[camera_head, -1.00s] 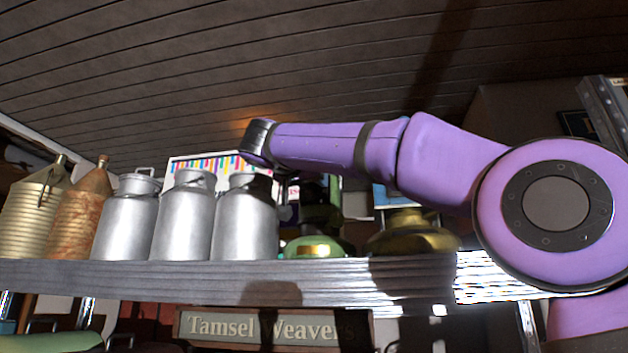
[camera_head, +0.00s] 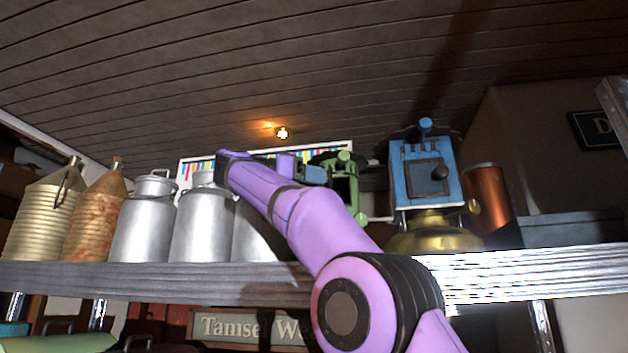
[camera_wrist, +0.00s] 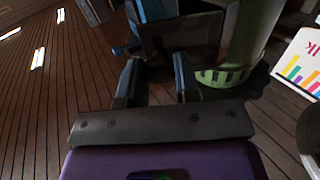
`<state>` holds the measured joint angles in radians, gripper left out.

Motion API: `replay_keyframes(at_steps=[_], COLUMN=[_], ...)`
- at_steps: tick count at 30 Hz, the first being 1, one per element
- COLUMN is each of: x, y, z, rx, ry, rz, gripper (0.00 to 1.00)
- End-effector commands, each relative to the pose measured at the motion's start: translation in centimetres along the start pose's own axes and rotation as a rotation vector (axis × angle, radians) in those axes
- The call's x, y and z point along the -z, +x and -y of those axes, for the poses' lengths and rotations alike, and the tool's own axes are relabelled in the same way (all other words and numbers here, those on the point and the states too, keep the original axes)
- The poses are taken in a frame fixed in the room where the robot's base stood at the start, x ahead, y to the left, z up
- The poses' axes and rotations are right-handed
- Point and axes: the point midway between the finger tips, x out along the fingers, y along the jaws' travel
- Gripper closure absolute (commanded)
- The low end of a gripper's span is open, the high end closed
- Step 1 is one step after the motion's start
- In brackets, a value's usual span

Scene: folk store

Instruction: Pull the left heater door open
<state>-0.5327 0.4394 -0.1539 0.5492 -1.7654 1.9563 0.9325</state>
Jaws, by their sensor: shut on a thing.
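The left heater (camera_head: 345,158) is green and stands on the shelf behind my arm. Its front shows a green frame around a dark opening. My gripper (camera_head: 310,173) is at its left side, level with the opening. In the wrist view my gripper (camera_wrist: 157,68) has its two fingers on either side of a dark part of the heater, shut on what looks like the door; the exact contact is in shadow. The heater's green slotted ring (camera_wrist: 222,77) shows beyond the fingers.
A blue heater (camera_head: 424,175) with a closed door and brass base (camera_head: 433,235) stands to the right. A copper cylinder (camera_head: 488,198) is beside it. Metal milk cans (camera_head: 143,228) and old bottles (camera_head: 92,215) fill the left of the shelf (camera_head: 150,278).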

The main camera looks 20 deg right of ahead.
Motion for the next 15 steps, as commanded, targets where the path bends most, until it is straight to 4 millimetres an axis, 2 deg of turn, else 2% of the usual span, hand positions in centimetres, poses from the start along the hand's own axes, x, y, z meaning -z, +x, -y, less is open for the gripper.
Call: replay_keyframes(at_steps=[15], x=[0.01], y=[0.0], z=[0.04], rx=[-0.045], ry=[0.0], rz=[0.0], gripper=[1.0])
